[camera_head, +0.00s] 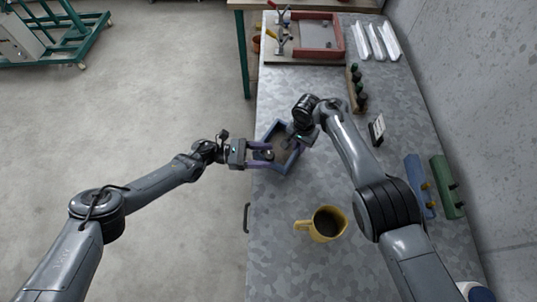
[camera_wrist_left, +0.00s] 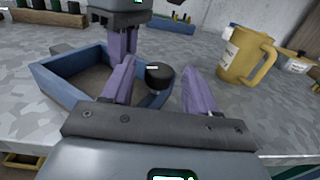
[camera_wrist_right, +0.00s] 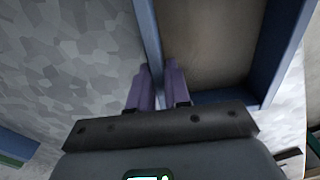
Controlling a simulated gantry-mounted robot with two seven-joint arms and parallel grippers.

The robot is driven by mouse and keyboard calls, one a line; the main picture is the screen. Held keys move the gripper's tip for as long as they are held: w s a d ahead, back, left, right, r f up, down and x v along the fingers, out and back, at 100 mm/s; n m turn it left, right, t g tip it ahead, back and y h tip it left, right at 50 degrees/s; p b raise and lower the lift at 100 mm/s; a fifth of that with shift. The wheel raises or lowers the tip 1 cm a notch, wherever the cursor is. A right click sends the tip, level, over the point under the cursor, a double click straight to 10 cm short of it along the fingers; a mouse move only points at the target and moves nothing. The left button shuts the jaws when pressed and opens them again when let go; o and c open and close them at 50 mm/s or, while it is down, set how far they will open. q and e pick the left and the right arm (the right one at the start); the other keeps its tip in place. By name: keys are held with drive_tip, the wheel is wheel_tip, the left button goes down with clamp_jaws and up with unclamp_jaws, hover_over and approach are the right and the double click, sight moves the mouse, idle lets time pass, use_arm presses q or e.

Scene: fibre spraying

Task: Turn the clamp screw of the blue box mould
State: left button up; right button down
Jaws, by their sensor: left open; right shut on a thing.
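The blue box mould (camera_head: 285,170) lies on the grey table near its left edge, and its inside looks brownish grey. Its clamp screw has a round black knob (camera_wrist_left: 159,75), which stands at the mould's near wall in the left wrist view. My left gripper (camera_head: 270,155) is open, with its purple fingers on either side of the knob; no clear contact shows. My right gripper (camera_head: 294,142) points down and is shut on a wall of the mould. The right wrist view shows that blue wall (camera_wrist_right: 150,35) between its fingers. The screw's shaft is mostly hidden.
A yellow jug (camera_head: 325,224) with dark contents stands to the near right of the mould. A blue block (camera_head: 418,182) and a green block (camera_head: 445,188) lie at the right. A small card stand (camera_head: 377,130), dark bottles (camera_head: 357,88) and a red-rimmed tray (camera_head: 322,53) are farther back.

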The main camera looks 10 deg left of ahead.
use_arm(q)
drive_tip(key=a, duration=1)
drive_tip(key=shift+s, duration=0.3)
